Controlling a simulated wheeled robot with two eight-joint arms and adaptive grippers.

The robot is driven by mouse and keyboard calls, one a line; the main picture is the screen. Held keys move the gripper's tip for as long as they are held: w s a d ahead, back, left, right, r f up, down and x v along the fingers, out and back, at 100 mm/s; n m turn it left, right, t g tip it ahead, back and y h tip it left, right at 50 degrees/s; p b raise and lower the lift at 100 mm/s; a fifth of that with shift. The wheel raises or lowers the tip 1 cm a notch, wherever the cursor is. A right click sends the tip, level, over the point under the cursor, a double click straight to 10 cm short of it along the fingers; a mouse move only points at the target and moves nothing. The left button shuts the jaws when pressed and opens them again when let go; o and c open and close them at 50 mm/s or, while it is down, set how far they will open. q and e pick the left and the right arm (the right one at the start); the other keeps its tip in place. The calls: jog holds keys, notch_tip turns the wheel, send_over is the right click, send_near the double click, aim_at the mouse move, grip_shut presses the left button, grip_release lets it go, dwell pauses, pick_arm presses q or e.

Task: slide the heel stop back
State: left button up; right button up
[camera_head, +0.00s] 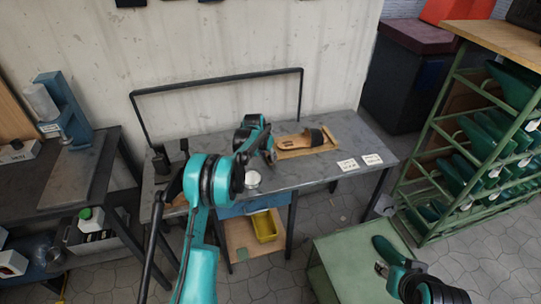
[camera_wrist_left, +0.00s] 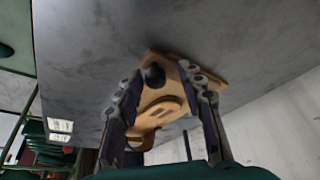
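I see no clear grip on anything. The heel stop cannot be told apart surely; the gripper hides that end in the head view.
Two white cards (camera_head: 348,165) lie at the bench's front right. A small white round container (camera_head: 252,179) stands near the front edge. A black bar frame (camera_head: 218,80) rises behind the bench. A green rack (camera_head: 480,150) stands right. A yellow bin (camera_head: 265,226) sits below.

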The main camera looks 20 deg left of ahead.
pick_arm(q)
jog(key=shift+d, duration=0.1)
jog(key=shift+r, duration=0.25)
jog(key=v, duration=1.1)
jog(key=shift+r, duration=0.25)
jog(key=shift+s, duration=0.15)
